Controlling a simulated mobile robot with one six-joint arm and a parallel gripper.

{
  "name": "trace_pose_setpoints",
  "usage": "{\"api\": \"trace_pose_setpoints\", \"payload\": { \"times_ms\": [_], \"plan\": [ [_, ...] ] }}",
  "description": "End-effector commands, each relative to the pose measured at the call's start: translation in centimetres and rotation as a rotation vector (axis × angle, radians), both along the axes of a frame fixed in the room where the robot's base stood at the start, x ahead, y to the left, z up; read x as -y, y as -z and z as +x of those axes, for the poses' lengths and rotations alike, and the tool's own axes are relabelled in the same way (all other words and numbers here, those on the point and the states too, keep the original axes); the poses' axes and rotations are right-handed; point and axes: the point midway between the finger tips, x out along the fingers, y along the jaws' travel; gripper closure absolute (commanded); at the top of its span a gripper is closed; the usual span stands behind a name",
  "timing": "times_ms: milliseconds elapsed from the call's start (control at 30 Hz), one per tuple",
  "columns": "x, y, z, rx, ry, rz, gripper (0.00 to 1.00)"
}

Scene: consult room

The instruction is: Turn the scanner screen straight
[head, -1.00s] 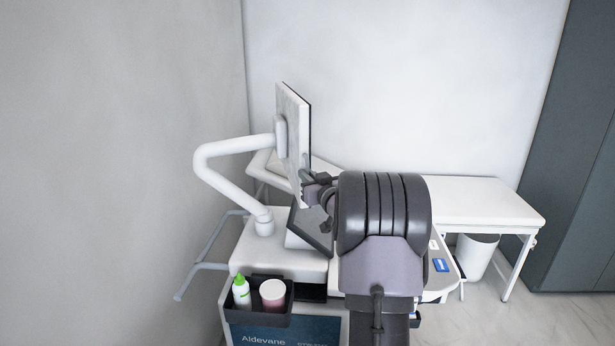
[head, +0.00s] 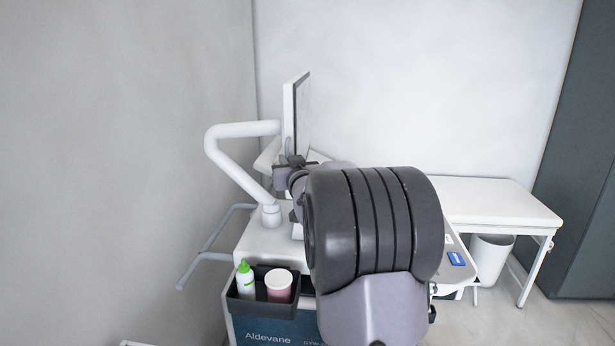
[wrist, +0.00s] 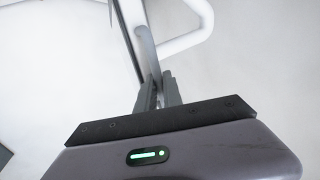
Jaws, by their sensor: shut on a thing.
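The scanner screen (head: 290,100) stands nearly edge-on in the head view, on a bent white arm (head: 225,155) at its left. A thin dark strip of its face shows on the right. My gripper (head: 292,165) is at the screen's lower edge. In the wrist view, the fingers of my gripper (wrist: 160,90) are closed around a grey handle (wrist: 146,48) beside the screen's edge (wrist: 126,35). My own arm hides part of the scanner cart (head: 262,236).
A grey rail (head: 205,245) juts from the cart's left. A white table (head: 495,203) and a bin (head: 489,262) stand at the right.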

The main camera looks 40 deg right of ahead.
Motion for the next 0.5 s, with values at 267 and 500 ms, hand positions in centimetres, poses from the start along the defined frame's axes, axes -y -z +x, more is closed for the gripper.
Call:
{"api": "trace_pose_setpoints", "payload": {
  "times_ms": [267,500],
  "plan": [
    [-1.17,-0.14,0.56,-0.002,-0.002,0.000,1.00],
    [-1.09,-0.15,0.53,-0.001,-0.001,0.000,0.80]
  ]
}}
